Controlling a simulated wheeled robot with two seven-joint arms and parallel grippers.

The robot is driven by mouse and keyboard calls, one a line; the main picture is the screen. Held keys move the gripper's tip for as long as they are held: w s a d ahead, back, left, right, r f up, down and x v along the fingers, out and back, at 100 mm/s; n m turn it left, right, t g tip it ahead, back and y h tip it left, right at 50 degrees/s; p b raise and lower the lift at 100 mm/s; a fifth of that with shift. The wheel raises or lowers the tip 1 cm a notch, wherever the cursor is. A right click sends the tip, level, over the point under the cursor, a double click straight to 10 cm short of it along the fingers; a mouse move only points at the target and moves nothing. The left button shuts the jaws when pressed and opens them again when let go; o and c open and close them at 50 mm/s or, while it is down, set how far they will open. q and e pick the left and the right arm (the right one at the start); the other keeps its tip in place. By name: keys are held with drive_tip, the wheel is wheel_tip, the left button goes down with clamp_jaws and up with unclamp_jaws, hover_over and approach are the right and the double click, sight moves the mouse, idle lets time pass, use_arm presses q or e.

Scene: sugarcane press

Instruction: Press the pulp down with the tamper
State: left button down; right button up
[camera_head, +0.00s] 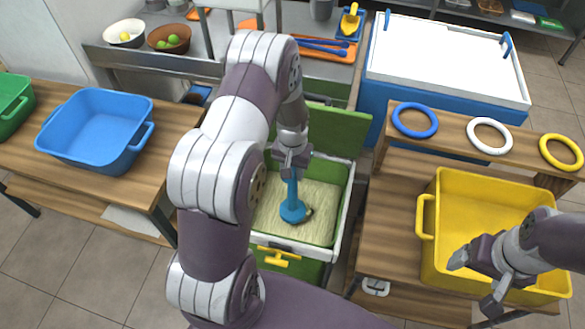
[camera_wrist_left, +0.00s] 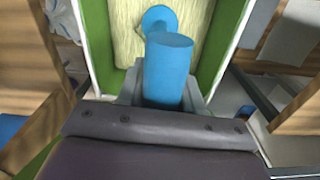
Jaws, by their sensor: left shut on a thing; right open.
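The blue tamper (camera_head: 294,198) stands roughly upright in the head view, with its round foot on or just over the pale pulp (camera_head: 268,205). I cannot tell whether the foot touches the pulp. The pulp fills the green-lined bin (camera_head: 347,190). My left gripper (camera_head: 291,172) is shut on the tamper's handle above the bin. In the left wrist view the tamper's handle (camera_wrist_left: 170,62) is between the fingers, with the pulp (camera_wrist_left: 128,35) behind it. My right gripper (camera_head: 476,284) is open and empty over the front of the yellow crate (camera_head: 428,215).
A blue tub (camera_head: 75,158) stands on the wooden table at left. Blue, white and yellow rings (camera_head: 490,135) rest on a wooden shelf behind the yellow crate. A white-lidded blue cooler (camera_head: 445,62) stands at the back right. The bin's walls are close around the tamper.

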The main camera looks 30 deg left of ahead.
sight(292, 188)
use_arm(q)
drive_tip(key=shift+f+b, duration=0.3)
drive_tip(key=shift+f, duration=0.6)
drive_tip(key=shift+s+f+b, duration=0.1)
drive_tip(key=shift+f+b, duration=2.35)
drive_tip(key=shift+f, duration=1.1)
drive_tip(key=shift+r, duration=0.1)
wheel_tip(292, 188, up, 22)
drive_tip(key=p, duration=1.9)
drive_tip(key=shift+r, duration=0.1)
